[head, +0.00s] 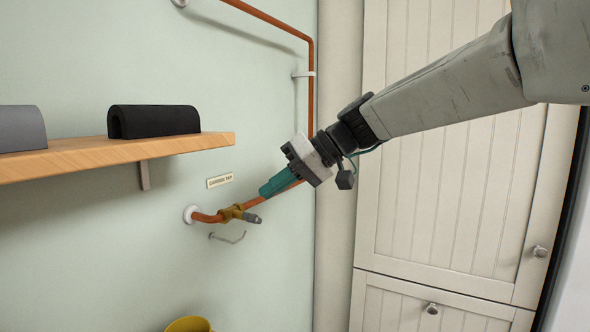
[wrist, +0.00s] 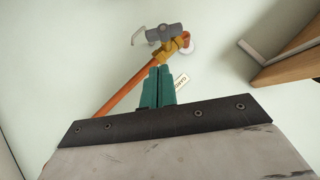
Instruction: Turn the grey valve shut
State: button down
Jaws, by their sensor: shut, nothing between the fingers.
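The valve has a brass body (head: 232,212) on a copper pipe and a short grey handle (head: 252,218) sticking out from it toward the lower right. In the wrist view the grey handle (wrist: 163,33) lies at the top, above the brass body (wrist: 171,46), at an angle to the pipe. I cannot tell its exact turn angle. My gripper (head: 263,191) has teal fingers, shut and empty, just above and to the right of the valve. In the wrist view the fingertips (wrist: 160,70) point toward the valve with a gap between.
The copper pipe (head: 311,100) runs down the wall and bends to the valve behind my gripper. A label (head: 220,181) and a wire hook (head: 228,238) are near it. A wooden shelf (head: 110,155) juts out left; a yellow container (head: 188,324) is below. Cupboard doors (head: 450,190) stand right.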

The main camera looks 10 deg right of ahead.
aim_at(260, 221)
jog(key=f, duration=0.1)
jog(key=s+a+f, duration=0.1)
jog(key=shift+s+f, duration=0.3)
jog(key=shift+f, duration=0.05)
jog(key=shift+w+d+f+m+g+y, duration=0.2)
jog(key=shift+f+m+g+y, duration=0.15)
jog(key=shift+m+g+y, duration=0.25)
dwell(0.6)
notch_tip(260, 221, down, 3)
jog(key=m+g+y, duration=0.1)
jog(key=m+y, duration=0.1)
jog(key=m+g+y, duration=0.1)
jog(key=m+y, duration=0.1)
jog(key=y, duration=0.1)
jog(key=shift+w+r, duration=0.1)
jog(key=shift+r, duration=0.1)
jog(key=shift+f, duration=0.2)
dwell(1.0)
